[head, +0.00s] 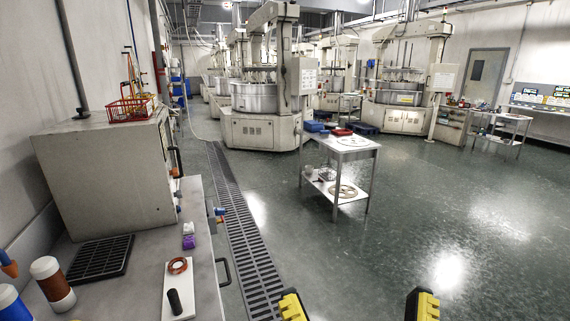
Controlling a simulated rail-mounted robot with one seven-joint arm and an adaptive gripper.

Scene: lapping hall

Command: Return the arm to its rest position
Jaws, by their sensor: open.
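My gripper (357,305) shows at the bottom edge of the head view, right of the middle. Only its two yellow-and-black fingertips are in sight, set wide apart. It is open, and only floor shows between the tips. The rest of my arm is below the frame, so its pose cannot be told. The fingertips are to the right of the workbench and clear of the things on it.
A grey workbench (205,235) at left carries a cabinet (105,175), a black grate (100,258), bottles and a white board (179,292) with a ring and a black cylinder. A steel cart (345,146) stands mid-floor. Lapping machines (265,130) stand behind. The right floor is free.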

